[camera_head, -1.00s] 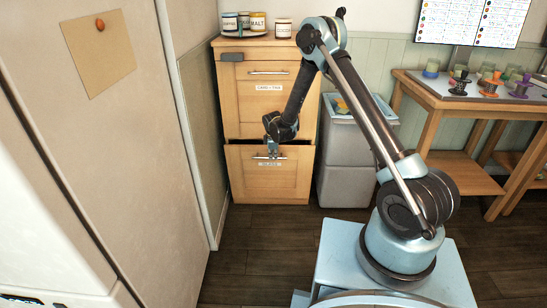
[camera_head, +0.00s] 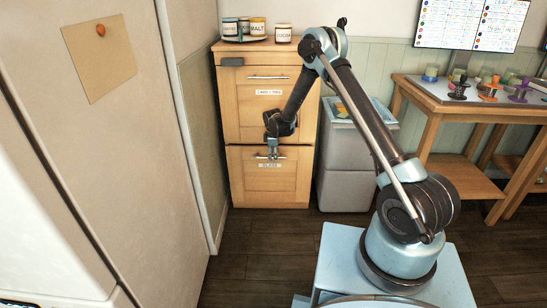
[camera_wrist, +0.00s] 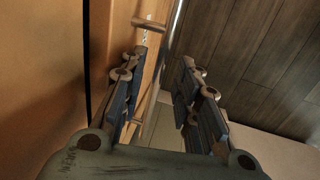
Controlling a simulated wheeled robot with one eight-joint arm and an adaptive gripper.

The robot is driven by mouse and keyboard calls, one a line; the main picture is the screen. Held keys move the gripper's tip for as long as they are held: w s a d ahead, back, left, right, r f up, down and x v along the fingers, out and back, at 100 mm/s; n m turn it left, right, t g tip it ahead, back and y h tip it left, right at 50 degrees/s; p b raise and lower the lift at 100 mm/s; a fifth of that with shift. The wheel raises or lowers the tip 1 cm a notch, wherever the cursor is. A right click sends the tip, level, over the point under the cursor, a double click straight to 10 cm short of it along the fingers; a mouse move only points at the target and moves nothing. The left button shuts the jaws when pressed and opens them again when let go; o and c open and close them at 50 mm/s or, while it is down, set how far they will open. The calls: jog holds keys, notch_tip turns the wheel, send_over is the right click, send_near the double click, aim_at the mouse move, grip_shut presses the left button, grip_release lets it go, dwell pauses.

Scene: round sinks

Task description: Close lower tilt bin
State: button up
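The lower tilt bin (camera_head: 270,186) is the bottom wooden front of the cabinet, with a bar handle (camera_head: 262,157) and a label below it. Its front looks about flush with the upper front, with only a thin dark line above it. My gripper (camera_head: 272,153) is at the top of this front, beside the handle. A wooden front (camera_wrist: 143,60) shows behind the left finger. Whether a finger touches the front cannot be told.
The upper bin (camera_head: 265,105) is shut above, with jars (camera_head: 284,33) on the cabinet top. A grey bin (camera_head: 346,170) stands close on the right. A wooden table (camera_head: 463,172) is farther right. A large pale door (camera_head: 110,160) fills the left. The dark floor (camera_head: 250,250) in front is clear.

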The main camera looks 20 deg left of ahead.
jog(key=shift+r, duration=0.1)
jog(key=v, duration=1.1)
jog(key=shift+r, duration=0.4)
